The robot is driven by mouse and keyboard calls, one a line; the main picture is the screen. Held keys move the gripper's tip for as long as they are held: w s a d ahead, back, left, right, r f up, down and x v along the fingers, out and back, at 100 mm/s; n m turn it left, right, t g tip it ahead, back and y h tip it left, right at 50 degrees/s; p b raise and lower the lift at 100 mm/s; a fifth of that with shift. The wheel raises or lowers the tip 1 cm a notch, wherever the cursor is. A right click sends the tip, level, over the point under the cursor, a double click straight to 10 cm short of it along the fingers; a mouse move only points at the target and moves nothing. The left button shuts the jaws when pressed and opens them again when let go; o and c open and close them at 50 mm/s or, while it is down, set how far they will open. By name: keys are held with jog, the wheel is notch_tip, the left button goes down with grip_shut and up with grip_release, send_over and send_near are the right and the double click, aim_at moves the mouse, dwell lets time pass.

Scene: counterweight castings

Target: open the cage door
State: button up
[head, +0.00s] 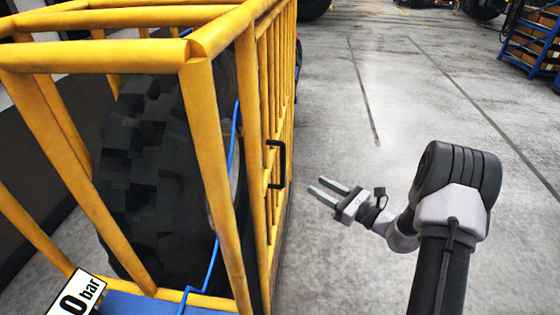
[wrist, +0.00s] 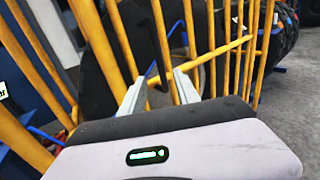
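The yellow barred cage (head: 208,130) stands at the left of the head view, with its long barred side facing the open floor. A black bar handle (head: 276,165) is mounted upright on that side, where the door is; the door looks closed, flush with the side. My gripper (head: 324,190) is to the right of the handle, apart from it, with its two fingers spread and pointing toward the cage. In the wrist view the open fingers (wrist: 160,80) point at the yellow bars (wrist: 190,45), and the dark handle (wrist: 160,40) shows ahead between them.
A large black tyre (head: 150,170) stands inside the cage, with a blue hose (head: 216,250) beside it. A white sign reading "0 bar" (head: 78,296) is at the lower left. Grey floor (head: 400,100) lies clear to the right; a blue rack (head: 535,45) stands far right.

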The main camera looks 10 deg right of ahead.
jog(key=b, duration=0.2)
send_over(283, 183)
jog(key=w, duration=0.1)
grip_shut()
dwell(1.3)
